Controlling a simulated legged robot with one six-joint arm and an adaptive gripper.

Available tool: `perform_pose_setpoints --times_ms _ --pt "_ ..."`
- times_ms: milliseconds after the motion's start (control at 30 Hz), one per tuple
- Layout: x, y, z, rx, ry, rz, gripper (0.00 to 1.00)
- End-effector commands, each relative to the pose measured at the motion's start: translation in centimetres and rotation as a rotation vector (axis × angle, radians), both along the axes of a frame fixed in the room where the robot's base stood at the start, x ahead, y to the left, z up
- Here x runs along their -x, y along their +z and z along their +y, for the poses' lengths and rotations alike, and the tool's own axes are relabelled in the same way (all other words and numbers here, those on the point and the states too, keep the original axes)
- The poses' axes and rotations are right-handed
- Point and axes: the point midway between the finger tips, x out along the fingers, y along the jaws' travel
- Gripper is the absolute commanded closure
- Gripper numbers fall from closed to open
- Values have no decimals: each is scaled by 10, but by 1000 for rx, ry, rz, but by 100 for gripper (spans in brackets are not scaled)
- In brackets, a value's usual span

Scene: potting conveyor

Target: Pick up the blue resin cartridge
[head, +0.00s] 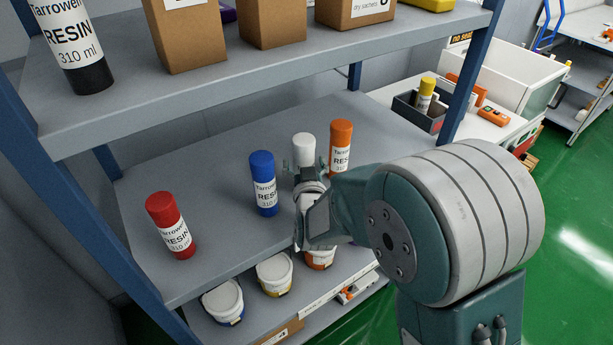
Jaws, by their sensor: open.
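The blue resin cartridge (263,170) stands upright on the middle shelf (215,170), with a white label that reads RESIN. My gripper (306,215) is just to the right of it, in front of the white cartridge (304,146). It is open, and I see nothing held in it. The fingers are small and partly hidden by my own wrist and arm. A gap of shelf shows between the blue cartridge and the gripper in this view.
A red cartridge (171,224) stands to the left and an orange one (341,135) to the right. The upper shelf (205,90) holds a black-capped cartridge (70,45) and cardboard boxes (190,35). Lidded tubs (223,300) stand on the shelf below. Blue posts frame the rack.

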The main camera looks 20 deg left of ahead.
Motion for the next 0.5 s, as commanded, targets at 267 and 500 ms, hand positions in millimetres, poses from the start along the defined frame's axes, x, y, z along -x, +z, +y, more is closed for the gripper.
perform_pose_setpoints --times_ms 267,500 --pt "54 1 -21 0 3 -1 0" --pt "92 1 -36 0 2 -1 0"
